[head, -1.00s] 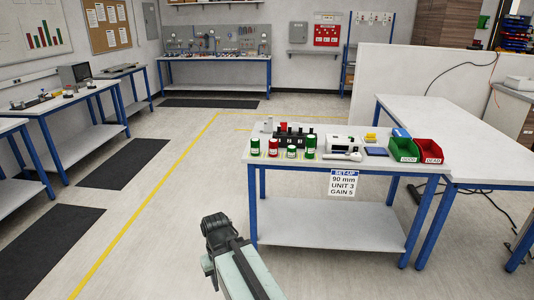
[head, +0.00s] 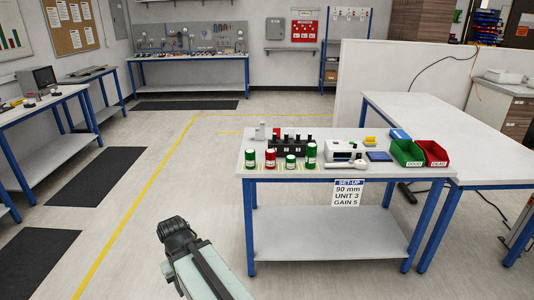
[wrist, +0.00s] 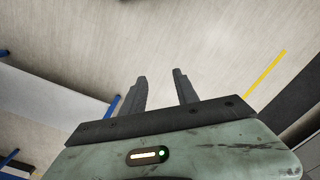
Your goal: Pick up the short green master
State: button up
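Several labelled cylinders stand upright along the front left of the set-up table. The short green master (head: 291,162) looks like the lowest, with a white label band. A red cylinder (head: 269,157) stands to its left, and a taller green cylinder (head: 311,153) to its right. Another green cylinder (head: 250,159) is at the far left of the row. My gripper (wrist: 160,73) is open and empty in the wrist view, over bare floor. In the head view, my arm's end (head: 175,228) is low, left of the table and apart from it. No cylinder shows in the wrist view.
The set-up table (head: 395,176) also holds a black rack (head: 292,146), a white device (head: 343,151), a green bin (head: 406,152) and a red bin (head: 432,153). A sign (head: 348,193) hangs at its front. The floor left of it is clear.

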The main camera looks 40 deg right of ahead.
aim_at(290, 159)
jog(key=i, duration=0.9)
jog(key=z, duration=0.05)
